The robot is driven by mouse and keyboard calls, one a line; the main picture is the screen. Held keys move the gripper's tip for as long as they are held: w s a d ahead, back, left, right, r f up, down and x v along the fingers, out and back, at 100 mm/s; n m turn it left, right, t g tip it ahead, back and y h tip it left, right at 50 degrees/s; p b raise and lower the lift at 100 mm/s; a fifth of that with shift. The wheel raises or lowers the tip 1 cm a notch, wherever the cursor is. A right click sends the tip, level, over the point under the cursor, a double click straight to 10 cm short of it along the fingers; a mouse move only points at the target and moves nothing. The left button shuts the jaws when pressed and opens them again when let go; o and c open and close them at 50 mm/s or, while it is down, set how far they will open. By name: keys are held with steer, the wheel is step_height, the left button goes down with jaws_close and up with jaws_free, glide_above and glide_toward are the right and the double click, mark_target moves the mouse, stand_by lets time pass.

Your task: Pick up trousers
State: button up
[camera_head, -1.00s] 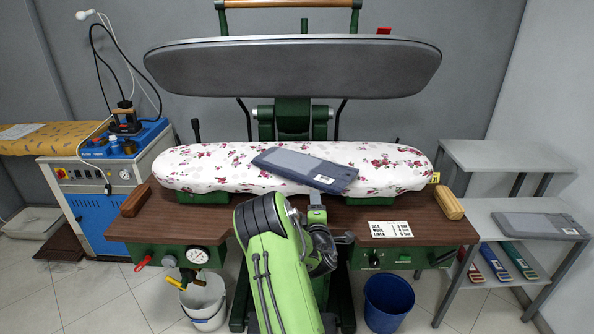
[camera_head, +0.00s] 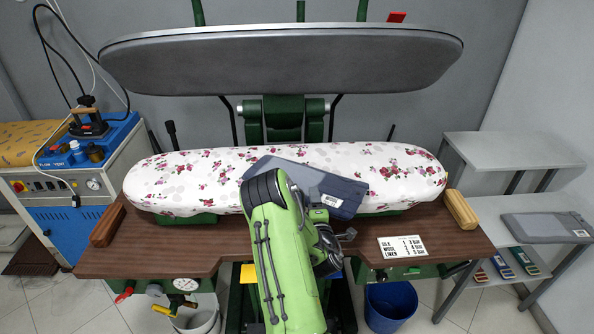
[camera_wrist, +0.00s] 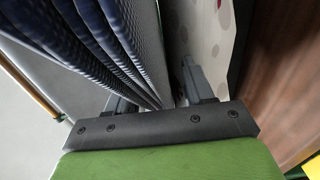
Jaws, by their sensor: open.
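Folded dark blue-grey trousers (camera_head: 343,192) with a white tag lie on the floral pressing board (camera_head: 410,171). In the head view, my green arm covers their near left part. In the wrist view, the trousers' folded layers (camera_wrist: 95,35) rise close up on the left and reach down between the fingers. My gripper (camera_wrist: 158,88) is open. Its right finger stands beside the pale board cover, and its left finger is partly hidden behind the cloth. I cannot tell whether either finger touches the cloth. In the head view the gripper's tips are hidden at the trousers' near edge.
The raised grey press head (camera_head: 280,65) hangs above the board. The wooden table (camera_head: 190,245) carries a white label card (camera_head: 403,247) and wooden handles. Another folded grey garment (camera_head: 545,227) lies on the side shelf at right. A blue bin (camera_head: 390,305) stands below.

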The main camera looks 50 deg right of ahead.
steer(key=shift+s+d+r, duration=0.1)
steer(key=shift+d, duration=0.05)
steer(key=shift+s+a+r, duration=0.2)
steer(key=shift+s+a, duration=0.1)
steer(key=shift+s, duration=0.05)
steer(key=shift+c, duration=1)
steer(key=shift+w+d+f, duration=0.1)
steer(key=shift+w, duration=0.05)
steer(key=c, duration=0.5)
jaws_close()
step_height(320, 180, up, 10)
steer(key=p, duration=0.5)
